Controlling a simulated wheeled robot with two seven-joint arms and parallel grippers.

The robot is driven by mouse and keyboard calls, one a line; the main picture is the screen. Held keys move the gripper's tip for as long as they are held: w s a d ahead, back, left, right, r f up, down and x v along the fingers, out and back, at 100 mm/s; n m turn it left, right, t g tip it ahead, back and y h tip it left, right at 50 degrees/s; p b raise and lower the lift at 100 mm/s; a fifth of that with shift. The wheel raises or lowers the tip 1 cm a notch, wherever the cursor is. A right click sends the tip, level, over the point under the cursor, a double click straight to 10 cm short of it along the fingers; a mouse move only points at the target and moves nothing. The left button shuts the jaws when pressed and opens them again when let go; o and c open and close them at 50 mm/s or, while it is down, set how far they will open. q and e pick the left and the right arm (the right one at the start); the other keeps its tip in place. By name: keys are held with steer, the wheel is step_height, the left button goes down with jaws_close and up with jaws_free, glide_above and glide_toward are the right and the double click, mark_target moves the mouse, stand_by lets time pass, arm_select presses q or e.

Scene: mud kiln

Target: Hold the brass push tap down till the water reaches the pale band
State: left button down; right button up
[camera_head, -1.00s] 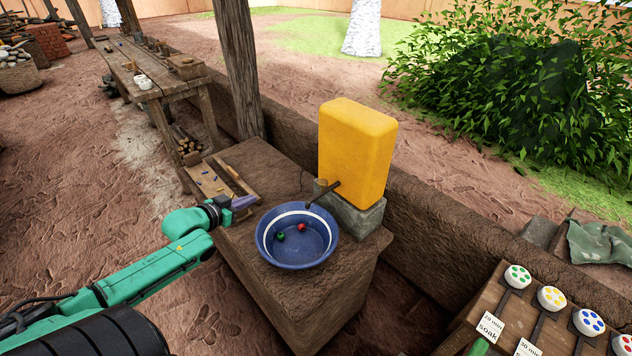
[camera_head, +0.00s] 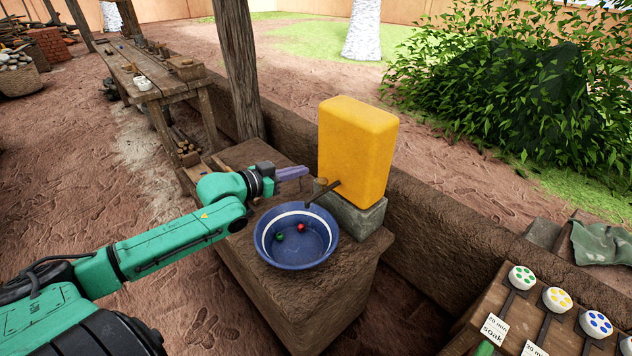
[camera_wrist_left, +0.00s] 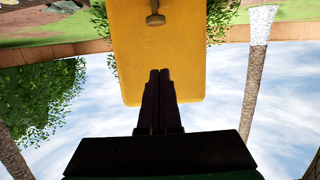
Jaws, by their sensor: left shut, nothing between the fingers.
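A yellow water container (camera_head: 360,145) stands on a grey block, with a dark spout (camera_head: 322,195) reaching over the blue basin. The brass push tap (camera_head: 320,183) is at the container's lower left; a brass piece (camera_wrist_left: 154,12) also shows at the top of the left wrist view. My left gripper (camera_head: 305,171) is shut and empty, its tips just left of the tap and slightly above it, apparently apart from it. The blue basin (camera_head: 297,262) has a pale band (camera_head: 270,224) inside, near the rim. No stream from the spout is visible; I cannot tell the water level.
A green ball (camera_head: 279,236) and a red ball (camera_head: 301,227) are in the basin. The earthen plinth (camera_head: 300,300) carries basin and block (camera_head: 360,216). A wooden post (camera_head: 240,70) stands behind my left arm. A rack of coloured buttons (camera_head: 500,318) is at lower right.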

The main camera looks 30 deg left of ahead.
arm_select(q)
glide_above(319, 183)
steer(key=f, duration=0.4)
steer(key=shift+s+a+f, duration=0.15)
steer(key=shift+s+a, duration=0.05)
steer(key=shift+s, duration=0.15)
steer(key=shift+s+a+f, duration=0.1)
steer(key=shift+f, duration=0.45)
step_height(319, 183, down, 2)
steer(key=shift+f+b, duration=0.1)
steer(key=shift+b, duration=0.9)
steer(key=shift+r, duration=0.2)
steer(key=shift+f, duration=0.15)
